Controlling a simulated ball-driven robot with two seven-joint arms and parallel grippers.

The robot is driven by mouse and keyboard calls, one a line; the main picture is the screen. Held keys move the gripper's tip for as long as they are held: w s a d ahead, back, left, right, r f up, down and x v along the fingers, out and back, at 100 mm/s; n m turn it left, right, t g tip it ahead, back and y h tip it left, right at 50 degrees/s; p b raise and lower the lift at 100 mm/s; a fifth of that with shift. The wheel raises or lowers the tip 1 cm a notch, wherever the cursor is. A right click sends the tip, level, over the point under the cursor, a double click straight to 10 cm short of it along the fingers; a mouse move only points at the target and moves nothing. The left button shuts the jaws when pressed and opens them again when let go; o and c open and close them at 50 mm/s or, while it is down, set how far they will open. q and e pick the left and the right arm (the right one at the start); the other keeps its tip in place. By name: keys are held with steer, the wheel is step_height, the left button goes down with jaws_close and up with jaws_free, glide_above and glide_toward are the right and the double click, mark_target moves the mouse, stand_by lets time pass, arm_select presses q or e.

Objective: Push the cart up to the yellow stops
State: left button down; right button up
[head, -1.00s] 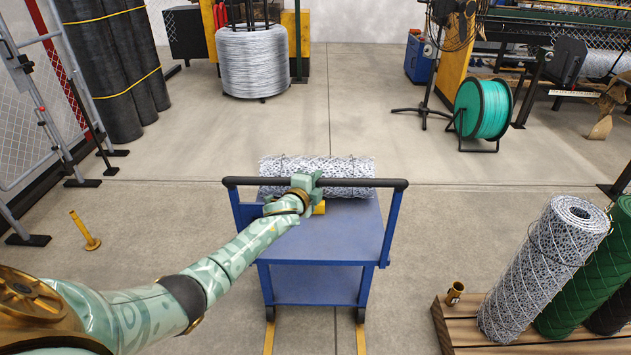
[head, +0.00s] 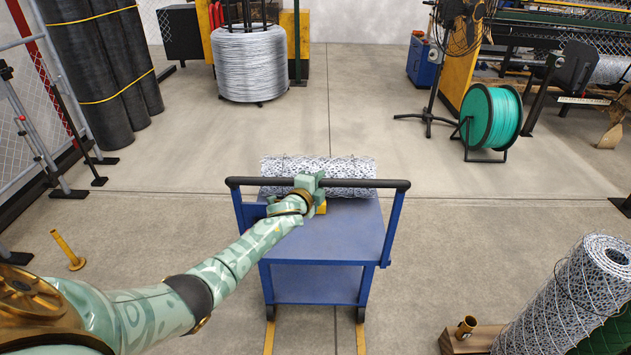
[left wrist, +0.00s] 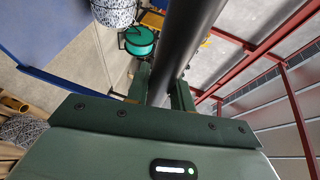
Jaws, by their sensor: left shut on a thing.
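The blue cart (head: 327,240) stands in front of me with a black push bar (head: 362,184) across its near side. A roll of wire mesh (head: 340,168) lies across its far end. My left gripper (head: 309,183) is shut on the push bar, left of its middle. In the left wrist view the bar (left wrist: 188,40) runs between the two fingers. A small yellow part (head: 321,208) shows beside the gripper. Yellow strips (head: 361,338) show on the floor below the cart's near wheels. I cannot make out yellow stops ahead of the cart. My right gripper is out of view.
The floor ahead (head: 290,130) is clear up to a wire coil (head: 254,65). A green reel (head: 491,115) and a fan stand (head: 427,115) are at right. A mesh roll (head: 575,290) stands near right. A yellow post (head: 68,250) stands at left.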

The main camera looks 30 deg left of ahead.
arm_select(q)
steer(key=shift+a+r, duration=0.3)
steer(key=c, duration=1.2)
jaws_free()
steer(key=shift+w, duration=0.1)
steer(key=shift+f, duration=0.15)
steer(key=shift+s+d, duration=0.15)
steer(key=shift+s, duration=0.05)
steer(key=p+v, duration=0.5)
steer(key=v, duration=1.1)
